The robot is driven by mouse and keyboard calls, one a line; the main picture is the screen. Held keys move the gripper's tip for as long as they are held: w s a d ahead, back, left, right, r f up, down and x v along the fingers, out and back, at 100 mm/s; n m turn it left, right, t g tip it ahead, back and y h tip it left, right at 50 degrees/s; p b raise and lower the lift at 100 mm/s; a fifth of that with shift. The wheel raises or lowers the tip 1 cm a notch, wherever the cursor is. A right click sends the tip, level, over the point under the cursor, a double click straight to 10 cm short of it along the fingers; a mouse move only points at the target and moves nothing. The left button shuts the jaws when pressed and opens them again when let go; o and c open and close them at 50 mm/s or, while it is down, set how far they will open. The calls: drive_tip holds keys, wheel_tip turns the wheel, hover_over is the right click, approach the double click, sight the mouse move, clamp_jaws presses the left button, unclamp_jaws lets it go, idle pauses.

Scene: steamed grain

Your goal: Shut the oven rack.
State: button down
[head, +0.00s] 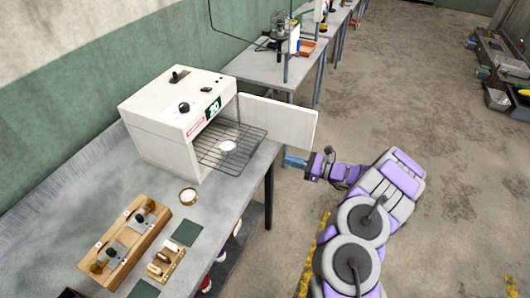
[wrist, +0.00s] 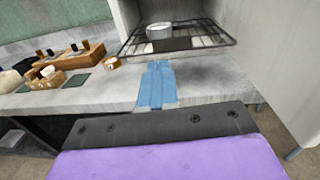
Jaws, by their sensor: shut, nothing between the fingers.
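A white oven (head: 180,112) stands on the grey bench with its door (head: 280,120) swung open to the right. Its wire rack (head: 215,158) is pulled out of the opening and holds a small white dish (head: 228,146). In the wrist view the rack (wrist: 205,42) and dish (wrist: 160,31) are ahead and above my gripper. My gripper (head: 292,161) is off the bench's front edge, below and to the right of the rack, near the door's lower edge. In the wrist view its blue fingers (wrist: 156,72) are together and empty, apart from the rack.
The open door is beside my arm.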

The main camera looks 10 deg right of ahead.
sight(223, 138)
drive_tip(key=shift+m+t, duration=0.4)
drive_tip(key=shift+m, duration=0.1)
drive_tip(key=x, duration=0.3)
drive_tip(key=f+b+x, duration=0.1)
drive_tip(key=x, duration=0.3)
drive_tip(key=w+f+b+x, duration=0.1)
drive_tip(key=x, duration=0.3)
drive_tip(key=shift+d+f, duration=0.1)
drive_tip(key=shift+d, duration=0.15)
drive_tip(key=shift+w+a, duration=0.3)
drive_tip(key=shift+w, duration=0.15)
drive_tip(key=b+x, duration=0.2)
drive_tip(key=x, duration=0.3)
drive_tip(key=b+x, duration=0.1)
drive_tip(key=x, duration=0.5)
drive_tip(key=b+x, duration=0.2)
drive_tip(key=x, duration=0.3)
drive_tip(key=shift+w+a+f+b, duration=0.25)
drive_tip(key=shift+a+f+b, duration=0.05)
drive_tip(key=shift+w+a, duration=0.2)
drive_tip(key=shift+a, duration=0.05)
drive_tip(key=shift+a+r, duration=0.1)
drive_tip(key=shift+r, duration=0.05)
drive_tip(key=shift+w+r, duration=0.1)
